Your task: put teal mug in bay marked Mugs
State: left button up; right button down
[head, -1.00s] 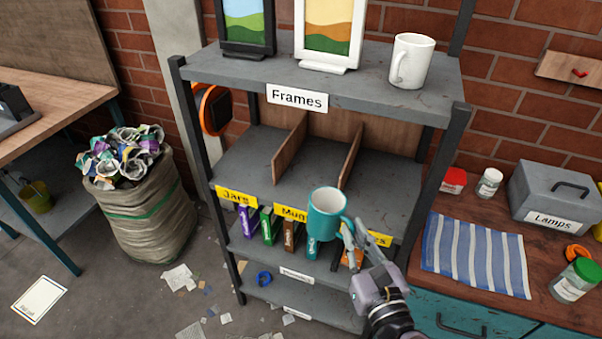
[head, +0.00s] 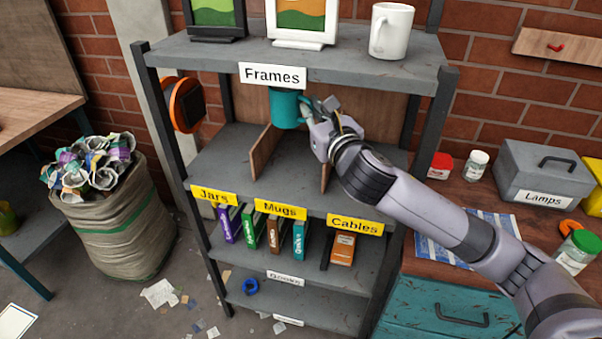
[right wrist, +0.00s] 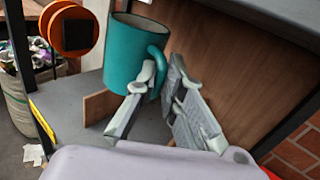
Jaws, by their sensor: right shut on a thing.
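The teal mug (head: 285,108) is upright in the air under the shelf's top board, above the middle bay of the divided shelf. It also shows in the right wrist view (right wrist: 132,50). My right gripper (head: 308,113) comes from the right and is shut on the mug's handle; its fingers (right wrist: 163,76) straddle the handle in the right wrist view. The yellow Mugs label (head: 280,210) marks the middle bay's front edge, between two wooden dividers. The bay floor that shows is bare; the arm hides part of its right side. My left gripper is not in view.
The left divider (head: 264,155) and right divider (head: 326,172) stand close below the mug and gripper. The top board carries picture frames and a white mug (head: 391,31). The Jars label (head: 214,196) and Cables label (head: 355,223) flank Mugs. Books stand on the shelf below.

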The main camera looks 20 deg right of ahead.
jog(key=shift+f+b, duration=1.75)
jog(key=shift+f, duration=8)
jog(key=shift+f, duration=0.1)
jog(key=c, duration=1.7)
grip_release()
jog(key=shift+f, duration=0.1)
jog(key=s, duration=1.2)
jog(key=shift+d+r+b, duration=0.2)
jog(key=shift+b, duration=0.25)
